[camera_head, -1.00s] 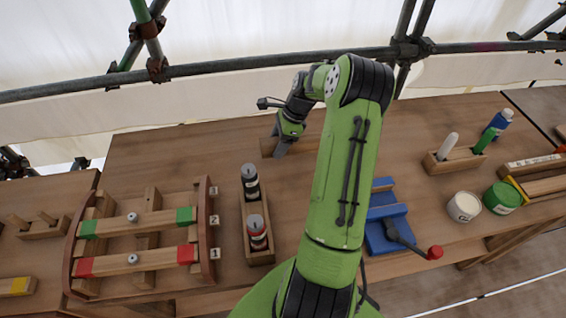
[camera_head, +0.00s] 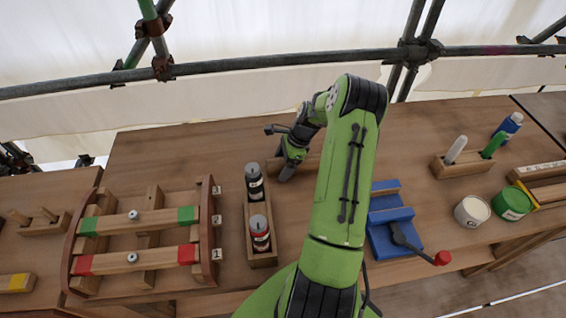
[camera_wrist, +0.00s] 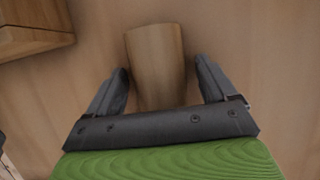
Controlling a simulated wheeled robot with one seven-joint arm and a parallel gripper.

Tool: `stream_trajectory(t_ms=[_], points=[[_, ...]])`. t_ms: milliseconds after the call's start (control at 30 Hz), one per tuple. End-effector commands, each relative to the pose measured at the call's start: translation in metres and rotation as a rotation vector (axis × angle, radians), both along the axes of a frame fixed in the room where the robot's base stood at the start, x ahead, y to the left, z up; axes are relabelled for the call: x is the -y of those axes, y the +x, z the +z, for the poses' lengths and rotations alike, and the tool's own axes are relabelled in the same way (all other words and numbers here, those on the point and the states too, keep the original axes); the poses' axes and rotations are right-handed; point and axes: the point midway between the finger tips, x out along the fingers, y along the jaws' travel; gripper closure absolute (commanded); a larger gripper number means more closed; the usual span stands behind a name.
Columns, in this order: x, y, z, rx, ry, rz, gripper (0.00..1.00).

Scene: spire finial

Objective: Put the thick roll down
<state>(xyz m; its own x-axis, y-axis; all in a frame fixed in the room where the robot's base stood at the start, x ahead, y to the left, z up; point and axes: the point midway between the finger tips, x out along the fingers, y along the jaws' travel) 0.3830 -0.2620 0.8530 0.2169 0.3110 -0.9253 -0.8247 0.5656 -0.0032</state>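The thick roll is a plain pale wooden cylinder (camera_wrist: 155,42). In the wrist view it lies lengthwise between the two grey fingers of my gripper (camera_wrist: 161,66). The fingers stand apart, with a narrow gap between the roll and the right finger; they do not look closed on it. In the head view the roll (camera_head: 309,164) shows beside my gripper (camera_head: 287,174) near the back of the bench (camera_head: 225,145). It looks to be at the bench top. Its right part is hidden behind my arm.
A wooden frame with numbered bars (camera_head: 140,218) is at left. A blue fixture (camera_head: 385,215) is right of my arm; tins (camera_head: 472,210) stand farther right. Bench behind the tray is clear.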

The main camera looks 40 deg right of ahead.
Motion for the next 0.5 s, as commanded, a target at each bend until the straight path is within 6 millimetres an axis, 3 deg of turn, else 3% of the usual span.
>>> stream_trajectory(t_ms=[267, 367, 500], points=[[0.000, 0.000, 0.002, 0.000, 0.000, 0.000, 0.14], [0.003, -0.002, 0.012, 0.001, -0.002, -0.002, 0.14], [0.015, -0.009, 0.045, 0.002, -0.005, -0.003, 0.14]])
